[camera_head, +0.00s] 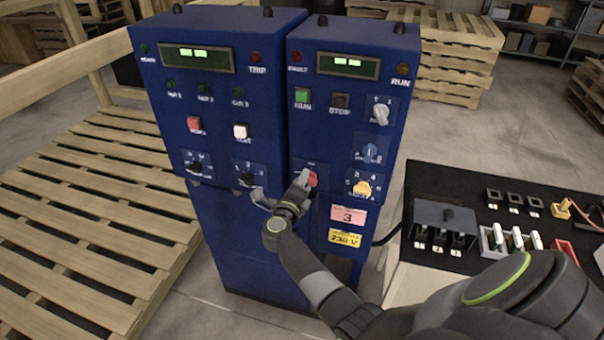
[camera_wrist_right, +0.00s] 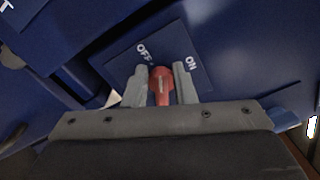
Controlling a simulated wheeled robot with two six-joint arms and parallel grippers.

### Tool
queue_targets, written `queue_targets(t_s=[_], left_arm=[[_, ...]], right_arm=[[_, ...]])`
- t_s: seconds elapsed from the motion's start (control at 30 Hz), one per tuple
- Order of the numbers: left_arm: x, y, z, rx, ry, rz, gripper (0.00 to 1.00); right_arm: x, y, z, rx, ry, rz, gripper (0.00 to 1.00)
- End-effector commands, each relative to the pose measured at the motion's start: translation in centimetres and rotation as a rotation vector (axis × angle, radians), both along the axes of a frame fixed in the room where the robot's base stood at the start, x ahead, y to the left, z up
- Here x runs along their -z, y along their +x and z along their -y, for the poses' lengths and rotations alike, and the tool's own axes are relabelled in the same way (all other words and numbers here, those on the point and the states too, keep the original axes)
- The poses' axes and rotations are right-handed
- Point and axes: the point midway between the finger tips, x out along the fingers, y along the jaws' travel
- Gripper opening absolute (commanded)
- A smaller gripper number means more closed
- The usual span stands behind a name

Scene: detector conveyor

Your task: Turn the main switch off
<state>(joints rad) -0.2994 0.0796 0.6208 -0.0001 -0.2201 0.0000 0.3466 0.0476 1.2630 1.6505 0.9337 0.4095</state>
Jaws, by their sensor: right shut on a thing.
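The main switch is a red knob (camera_head: 312,178) low on the right blue cabinet (camera_head: 345,120). My right gripper (camera_head: 304,180) reaches it from below and is shut on it. In the right wrist view the red knob (camera_wrist_right: 161,86) sits between the two grey fingers of my right gripper (camera_wrist_right: 160,88). Its plate carries the labels OFF, at the upper left, and ON, at the upper right. The knob points up toward the space between the labels; I cannot tell its exact setting. My left gripper is not in view.
Other knobs and buttons, such as the yellow knob (camera_head: 362,188) and the blue knob (camera_head: 370,152), are close by. A dark-topped bench (camera_head: 455,185) with breakers stands at right. Wooden pallets (camera_head: 95,220) lie at left.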

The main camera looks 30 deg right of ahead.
Motion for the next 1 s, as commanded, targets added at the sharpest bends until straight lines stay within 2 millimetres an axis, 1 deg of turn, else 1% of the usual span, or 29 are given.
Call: queue_targets(t_s=[0.03,0.1,0.4,0.7,1.0], left_arm=[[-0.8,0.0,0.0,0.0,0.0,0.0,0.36],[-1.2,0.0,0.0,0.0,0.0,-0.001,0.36],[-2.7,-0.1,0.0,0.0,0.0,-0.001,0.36],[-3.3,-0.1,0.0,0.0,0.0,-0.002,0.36],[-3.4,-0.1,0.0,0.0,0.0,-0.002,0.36]], right_arm=[[-0.1,0.0,0.0,0.001,-0.027,-0.039,0.01],[0.1,0.0,0.0,0.001,-0.067,-0.086,0.01],[0.6,0.0,-0.1,0.002,-0.208,-0.25,0.01],[0.9,0.0,-0.1,0.002,-0.281,-0.335,0.01],[1.0,0.0,0.0,0.003,-0.298,-0.354,0.01]])
